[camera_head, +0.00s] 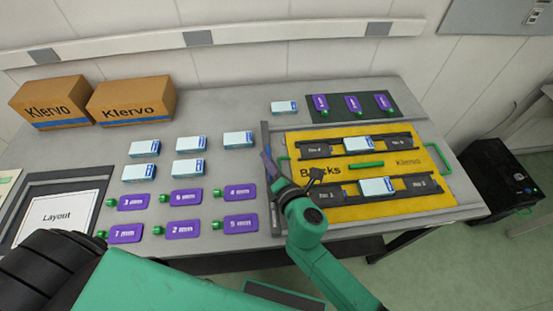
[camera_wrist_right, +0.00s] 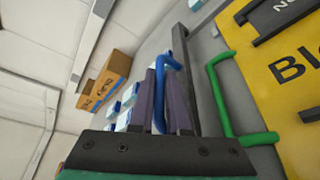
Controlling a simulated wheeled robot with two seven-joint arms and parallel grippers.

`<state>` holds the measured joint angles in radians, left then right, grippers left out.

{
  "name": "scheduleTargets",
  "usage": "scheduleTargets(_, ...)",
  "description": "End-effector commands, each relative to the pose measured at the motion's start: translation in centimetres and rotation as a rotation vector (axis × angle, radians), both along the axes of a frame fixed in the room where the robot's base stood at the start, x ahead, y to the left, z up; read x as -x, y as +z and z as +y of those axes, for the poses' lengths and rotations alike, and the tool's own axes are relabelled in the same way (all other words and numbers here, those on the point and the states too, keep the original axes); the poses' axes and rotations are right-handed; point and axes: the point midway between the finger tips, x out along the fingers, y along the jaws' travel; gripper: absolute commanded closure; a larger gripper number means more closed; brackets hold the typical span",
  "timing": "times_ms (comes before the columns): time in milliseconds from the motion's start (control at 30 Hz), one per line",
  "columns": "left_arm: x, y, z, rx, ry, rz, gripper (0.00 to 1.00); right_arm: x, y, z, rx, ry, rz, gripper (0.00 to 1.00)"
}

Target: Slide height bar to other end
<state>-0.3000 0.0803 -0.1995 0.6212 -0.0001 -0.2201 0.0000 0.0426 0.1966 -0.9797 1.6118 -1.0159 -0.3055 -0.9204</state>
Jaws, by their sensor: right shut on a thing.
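The height bar (camera_head: 266,136) is a long dark bar lying along the left end of the yellow board (camera_head: 385,212). In the right wrist view, the dark bar (camera_wrist_right: 186,68) has a blue handle (camera_wrist_right: 172,64) beside it. My right gripper (camera_head: 269,164) reaches in from the lower right. It is shut on this blue handle, which runs between its two grey-purple fingers in the right wrist view (camera_wrist_right: 164,92). My wrist hides part of the bar's near end. My left gripper is not in view.
The board carries two dark racks (camera_head: 321,147) with white-blue boxes and a green bar (camera_head: 366,165) between them. A green side handle (camera_wrist_right: 218,95) is close to the bar. Cardboard boxes (camera_head: 130,101) stand far left.

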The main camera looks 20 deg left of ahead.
Motion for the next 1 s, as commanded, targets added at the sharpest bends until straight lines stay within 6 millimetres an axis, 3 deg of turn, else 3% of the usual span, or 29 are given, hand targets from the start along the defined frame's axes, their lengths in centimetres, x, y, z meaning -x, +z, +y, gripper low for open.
scheduleTargets(233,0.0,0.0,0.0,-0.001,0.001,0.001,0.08,0.3,-0.1,0.3,-0.003,0.009,0.004,1.0)
scheduleTargets(267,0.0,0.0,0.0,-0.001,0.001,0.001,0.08,0.3,-0.1,0.3,-0.003,0.009,0.004,0.78)
scheduleTargets(300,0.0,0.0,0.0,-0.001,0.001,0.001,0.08,0.3,-0.1,0.3,-0.003,0.009,0.004,0.73)
scheduleTargets(767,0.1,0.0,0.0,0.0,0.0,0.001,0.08,0.2,0.0,0.0,-0.003,0.004,0.002,0.73)
scheduleTargets(1000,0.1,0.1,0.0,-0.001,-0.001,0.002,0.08,2.4,0.5,-1.8,-0.001,0.005,0.004,0.73)
